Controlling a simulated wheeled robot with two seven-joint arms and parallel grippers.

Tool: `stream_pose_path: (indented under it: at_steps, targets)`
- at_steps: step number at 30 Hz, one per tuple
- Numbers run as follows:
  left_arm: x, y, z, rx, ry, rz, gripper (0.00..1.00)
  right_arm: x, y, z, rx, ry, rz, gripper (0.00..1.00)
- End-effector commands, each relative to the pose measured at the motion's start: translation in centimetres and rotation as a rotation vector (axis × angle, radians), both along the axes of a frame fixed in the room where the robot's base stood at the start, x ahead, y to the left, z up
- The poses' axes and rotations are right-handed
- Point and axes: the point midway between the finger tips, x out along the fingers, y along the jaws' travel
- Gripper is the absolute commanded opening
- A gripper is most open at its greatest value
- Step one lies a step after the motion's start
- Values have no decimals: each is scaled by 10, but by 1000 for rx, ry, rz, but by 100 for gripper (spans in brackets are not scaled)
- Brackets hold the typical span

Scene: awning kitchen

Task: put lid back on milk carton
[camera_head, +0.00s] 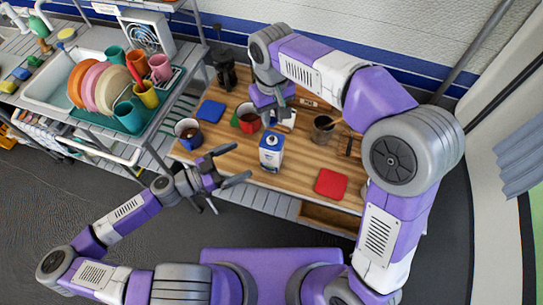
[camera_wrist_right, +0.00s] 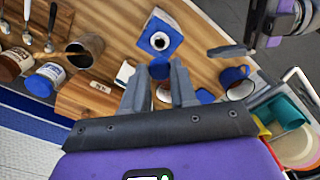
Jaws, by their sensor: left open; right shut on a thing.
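The milk carton (camera_head: 271,152), white and blue, stands upright on the wooden counter. In the right wrist view its blue top (camera_wrist_right: 160,38) shows a white spout ring with a dark opening. My right gripper (camera_head: 279,112) is behind the carton in the head view. In the right wrist view its fingers (camera_wrist_right: 160,82) are shut on a small blue lid (camera_wrist_right: 160,71), held apart from the spout. My left gripper (camera_head: 232,166) is open and empty, left of the carton at the counter's front edge; one finger also shows in the right wrist view (camera_wrist_right: 230,50).
A blue mug (camera_head: 187,135) and a red mug (camera_head: 248,119) stand left of the carton. A utensil cup (camera_head: 322,130) is at the right. A red coaster (camera_head: 331,183) lies front right, with bare wood around it. A loaded dish rack (camera_head: 107,120) is at the left.

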Motion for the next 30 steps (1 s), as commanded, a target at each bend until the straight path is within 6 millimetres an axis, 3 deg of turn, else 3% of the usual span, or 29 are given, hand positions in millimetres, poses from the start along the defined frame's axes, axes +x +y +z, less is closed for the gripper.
stream_pose_path:
  at_steps: [8,21,30]
  targets:
    - [5,-11,0,-1,0,-5,100,0,0,0,0,0,0,0]
    - [40,-82,0,-2,1,-7,100,0,-1,0,0,0,0,0]
    - [53,-106,0,0,2,-3,100,0,0,0,0,0,0,0]
